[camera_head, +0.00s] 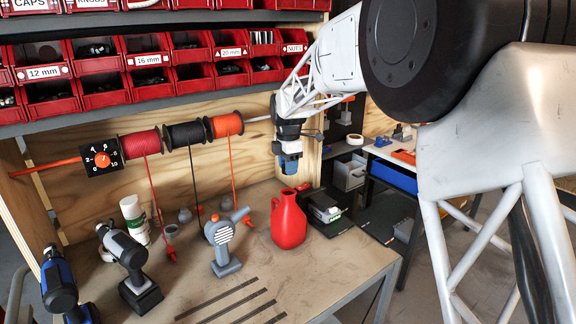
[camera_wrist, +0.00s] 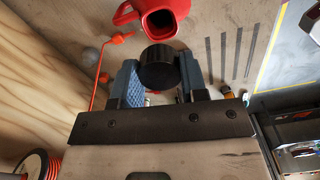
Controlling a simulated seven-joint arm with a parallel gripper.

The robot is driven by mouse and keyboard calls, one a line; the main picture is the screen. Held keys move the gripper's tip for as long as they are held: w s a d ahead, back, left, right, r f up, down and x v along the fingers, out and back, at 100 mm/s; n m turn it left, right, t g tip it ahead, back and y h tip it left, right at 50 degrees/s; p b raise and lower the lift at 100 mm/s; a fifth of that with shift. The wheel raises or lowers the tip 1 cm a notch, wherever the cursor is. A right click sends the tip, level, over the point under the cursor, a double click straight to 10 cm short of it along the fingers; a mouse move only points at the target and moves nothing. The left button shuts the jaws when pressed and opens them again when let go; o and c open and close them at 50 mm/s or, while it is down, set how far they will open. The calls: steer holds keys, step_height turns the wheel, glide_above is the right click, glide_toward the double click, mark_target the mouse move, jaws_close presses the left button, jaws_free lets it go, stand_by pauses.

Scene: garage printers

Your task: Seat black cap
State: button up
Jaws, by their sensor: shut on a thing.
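The black cap (camera_wrist: 159,68) is held between the two blue finger pads in the wrist view. My gripper (camera_head: 290,164) is shut on it and points down above the bench; in the head view I cannot clearly make out the cap. The red jug (camera_head: 288,222) stands upright on the bench below my gripper, with its handle to the left. In the wrist view the jug (camera_wrist: 176,8) shows beyond the cap with its neck open and dark inside. Cap and jug mouth look apart.
On the wooden bench (camera_head: 245,296), a grey-white tool (camera_head: 221,240), a drill (camera_head: 125,262) and a white can (camera_head: 134,218) stand left of the jug. A dark boxy device (camera_head: 325,208) is close right. Wire spools (camera_head: 185,134) hang behind. The front bench is mostly clear.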

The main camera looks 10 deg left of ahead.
mark_target(288, 192)
steer(key=shift+f, duration=2.75)
steer(key=shift+f, duration=0.75)
steer(key=o, duration=1)
steer(key=shift+r, duration=0.1)
steer(key=shift+r, duration=3.8)
steer(key=shift+d, duration=0.1)
